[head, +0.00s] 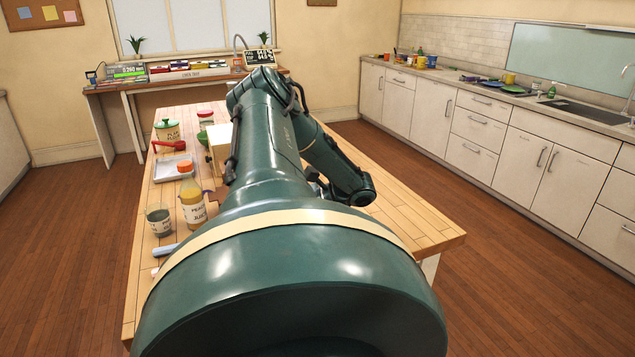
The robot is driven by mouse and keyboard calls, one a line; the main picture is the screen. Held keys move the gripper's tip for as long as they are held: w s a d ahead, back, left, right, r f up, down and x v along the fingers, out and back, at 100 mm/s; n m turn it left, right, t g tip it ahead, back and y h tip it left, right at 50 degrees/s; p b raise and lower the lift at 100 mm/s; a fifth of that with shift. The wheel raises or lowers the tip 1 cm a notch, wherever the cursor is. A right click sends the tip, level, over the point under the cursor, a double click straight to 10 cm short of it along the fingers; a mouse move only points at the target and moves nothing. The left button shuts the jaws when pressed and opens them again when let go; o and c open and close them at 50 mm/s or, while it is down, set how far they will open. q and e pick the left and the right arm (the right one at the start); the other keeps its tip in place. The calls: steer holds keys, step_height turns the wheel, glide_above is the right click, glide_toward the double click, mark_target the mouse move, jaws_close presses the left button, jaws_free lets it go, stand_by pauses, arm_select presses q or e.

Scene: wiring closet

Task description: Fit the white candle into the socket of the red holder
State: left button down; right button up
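A red object (169,146) with a round end, possibly the red holder, lies on the wooden table's left side, in front of a lidded jar. At this size I cannot make out a socket in it. I cannot pick out the white candle for sure; a small pale end (155,272) shows at the table's left edge, partly covered by my arm. One dark green arm of mine fills the middle of the head view, bends over the table and hides much of it. The fingers of neither gripper can be seen, so what they hold is hidden.
The wooden table (425,225) is bare at its right. On its left stand a juice bottle (192,203), a dark glass (159,218), a grey tray (166,169), a green-lidded jar (167,131) and a blue-handled item (165,249). A counter (455,83) runs along the right wall.

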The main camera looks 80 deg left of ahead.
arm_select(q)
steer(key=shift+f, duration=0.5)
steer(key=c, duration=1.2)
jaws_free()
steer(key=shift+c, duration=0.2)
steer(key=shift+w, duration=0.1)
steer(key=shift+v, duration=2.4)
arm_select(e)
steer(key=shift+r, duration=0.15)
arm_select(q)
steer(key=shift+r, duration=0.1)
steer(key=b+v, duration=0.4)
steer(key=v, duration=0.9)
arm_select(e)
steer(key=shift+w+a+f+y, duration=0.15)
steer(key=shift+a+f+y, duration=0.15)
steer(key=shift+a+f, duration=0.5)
